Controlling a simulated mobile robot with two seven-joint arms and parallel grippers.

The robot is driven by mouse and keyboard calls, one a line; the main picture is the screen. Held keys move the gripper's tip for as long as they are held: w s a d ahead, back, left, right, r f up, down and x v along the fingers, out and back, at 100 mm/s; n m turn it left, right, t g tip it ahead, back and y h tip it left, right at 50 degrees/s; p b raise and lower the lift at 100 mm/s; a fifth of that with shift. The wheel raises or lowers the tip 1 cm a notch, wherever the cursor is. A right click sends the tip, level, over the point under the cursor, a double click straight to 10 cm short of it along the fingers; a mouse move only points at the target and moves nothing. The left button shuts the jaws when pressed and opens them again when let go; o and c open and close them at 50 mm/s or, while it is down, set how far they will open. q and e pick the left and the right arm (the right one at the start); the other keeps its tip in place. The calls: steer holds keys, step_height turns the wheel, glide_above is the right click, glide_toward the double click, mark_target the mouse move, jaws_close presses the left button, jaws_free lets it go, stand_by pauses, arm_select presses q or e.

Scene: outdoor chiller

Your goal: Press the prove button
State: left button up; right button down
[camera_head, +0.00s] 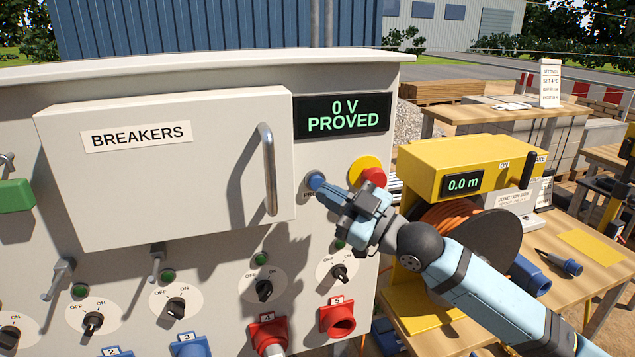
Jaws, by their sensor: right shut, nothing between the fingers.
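The prove button (315,180) is a round blue button on the grey panel, below the display and right of the breakers door handle. Its label beneath is partly covered by my right gripper. My right gripper (322,192) is shut and empty, its tips at the button's lower right edge; I cannot tell whether they touch it. The display (342,116) reads "0 V PROVED" in green. My left gripper is not in view.
A red emergency button on a yellow disc (362,166) is just right of the gripper. The breakers door (150,190) is closed, its handle (269,170) sticking out. Rotary switches and sockets line the lower panel. A yellow cable reel (450,160) stands on a bench at right.

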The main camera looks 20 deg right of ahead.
steer(key=s+p, duration=0.1)
steer(key=s, duration=0.3)
steer(key=shift+d, duration=0.1)
stand_by(0.5)
step_height(320, 180, down, 14)
steer(key=s+m+h+p, duration=0.1)
steer(key=m+h, duration=0.3)
steer(key=m, duration=0.1)
steer(key=s+d+f+m+g+h+p, duration=0.1)
steer(key=s+f+m+g+h, duration=0.1)
steer(key=s+f, duration=0.8)
steer(key=s+d+f+m+g+h+p, duration=0.1)
steer(key=s+f+m+h, duration=0.3)
steer(key=s+f, duration=0.7)
step_height(320, 180, down, 8)
steer(key=shift+s+d+f+m+g+h, duration=0.1)
steer(key=shift+s+d+m+g+h, duration=0.2)
steer(key=shift+g+h, duration=0.5)
